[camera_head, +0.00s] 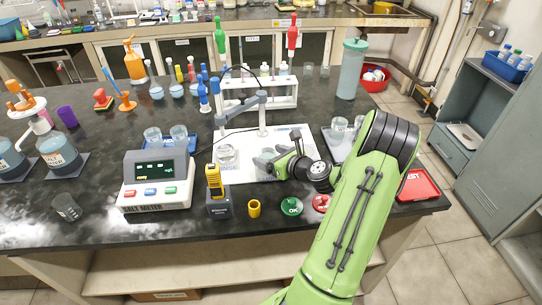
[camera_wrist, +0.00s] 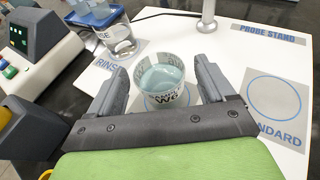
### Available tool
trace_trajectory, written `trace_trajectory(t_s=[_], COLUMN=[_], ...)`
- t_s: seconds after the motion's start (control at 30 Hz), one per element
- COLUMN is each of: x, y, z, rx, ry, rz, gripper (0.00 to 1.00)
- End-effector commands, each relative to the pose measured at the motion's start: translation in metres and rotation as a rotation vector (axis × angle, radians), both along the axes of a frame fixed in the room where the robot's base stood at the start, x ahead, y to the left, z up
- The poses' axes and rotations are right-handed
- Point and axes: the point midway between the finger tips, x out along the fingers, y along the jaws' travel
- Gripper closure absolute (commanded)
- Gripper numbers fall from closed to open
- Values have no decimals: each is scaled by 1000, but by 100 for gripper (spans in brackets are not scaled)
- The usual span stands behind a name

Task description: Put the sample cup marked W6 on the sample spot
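The sample cup marked W6 (camera_wrist: 163,80) is a clear cup with pale blue liquid and a white label. In the wrist view it stands upright over a blue-ringed spot (camera_wrist: 150,104) on the white mat (camera_head: 245,175), between the rinse and standard spots; the spot's own label is hidden. My gripper (camera_wrist: 160,82) is open around the cup, with a visible gap between each finger and the cup. In the head view my gripper (camera_head: 272,162) is low over the mat, and I cannot make out the cup there.
A rinse beaker (camera_wrist: 119,40) stands left of the cup; it also shows in the head view (camera_head: 227,155). The standard spot (camera_wrist: 273,97) is empty. The probe stand (camera_head: 262,115) rises behind. The salt meter (camera_head: 157,180) and a yellow-black device (camera_head: 216,190) stand left.

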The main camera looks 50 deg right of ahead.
Motion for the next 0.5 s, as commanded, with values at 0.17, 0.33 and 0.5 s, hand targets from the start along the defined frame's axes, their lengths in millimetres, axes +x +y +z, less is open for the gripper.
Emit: trace_trajectory(t_s=[0.17,0.33,0.5], x=[0,-5,-43], y=[0,0,3], z=[0,5,20], rx=[0,1,3], ry=[0,1,2], rz=[0,-4,-8], gripper=[17,17,17])
